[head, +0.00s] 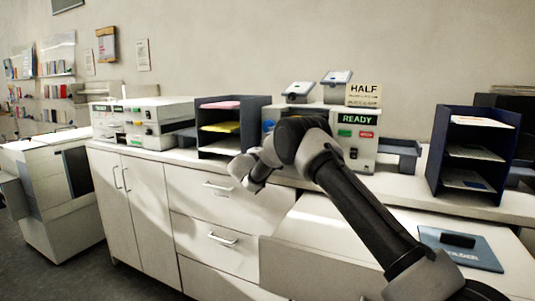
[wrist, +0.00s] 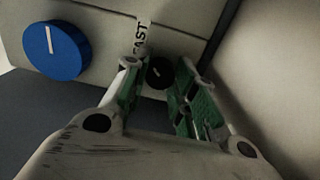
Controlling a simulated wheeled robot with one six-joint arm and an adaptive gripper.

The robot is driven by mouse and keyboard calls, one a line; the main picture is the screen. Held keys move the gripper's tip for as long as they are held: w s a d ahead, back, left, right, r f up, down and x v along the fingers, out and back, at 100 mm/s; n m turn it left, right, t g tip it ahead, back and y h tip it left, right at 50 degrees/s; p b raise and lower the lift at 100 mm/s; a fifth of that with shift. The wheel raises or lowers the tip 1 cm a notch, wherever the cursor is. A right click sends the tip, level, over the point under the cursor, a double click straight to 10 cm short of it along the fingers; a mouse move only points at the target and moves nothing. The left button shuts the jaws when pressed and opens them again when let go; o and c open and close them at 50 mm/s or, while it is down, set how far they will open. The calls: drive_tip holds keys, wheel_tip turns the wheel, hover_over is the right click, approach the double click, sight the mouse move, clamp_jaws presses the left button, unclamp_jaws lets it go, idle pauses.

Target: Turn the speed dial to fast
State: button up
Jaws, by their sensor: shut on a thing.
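The speed dial (wrist: 158,73) is a small dark round knob with a light pointer mark, set in the machine's pale front. A FAST label (wrist: 141,40) is beside it, up and to the left. In the wrist view my gripper (wrist: 159,84) is around the dial, shut on it, with a green-padded finger on each side. The pointer's exact setting is hard to read. In the head view the machine (head: 345,110) shows a READY display (head: 357,119); my arm covers its lower left, and the dial is hidden there.
A larger blue knob (wrist: 56,50) with a white mark is left of my gripper; it also shows in the head view (head: 268,125). Dark tray racks (head: 262,101) (head: 437,150) flank the machine. A blue folder (head: 480,256) lies at right.

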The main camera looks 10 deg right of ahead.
drive_tip(key=shift+f, duration=0.15)
drive_tip(key=o, duration=1.1)
drive_tip(key=shift+c, duration=0.2)
drive_tip(key=v, duration=1.2)
